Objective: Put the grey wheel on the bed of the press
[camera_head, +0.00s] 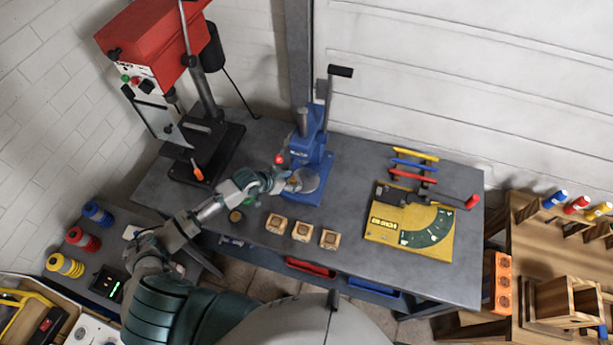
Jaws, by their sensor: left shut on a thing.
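The blue press (309,150) stands at the back middle of the grey workbench, with its blue bed (314,196) low at the front. A grey disc, which looks like the grey wheel (310,179), is over the bed at the foot of the press. My left gripper (293,184) reaches in from the left and is shut at the disc's left edge. The fingertips are small and partly hidden here. I cannot tell whether the wheel touches the bed or hangs just above it. My right gripper is out of view.
A red drill press (160,45) stands at the bench's back left. Three wooden blocks (302,231) line the front edge. A yellow board with a green dial (410,228) and coloured-handled tools (413,164) lie to the right. The bench (340,218) is bare between blocks and board.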

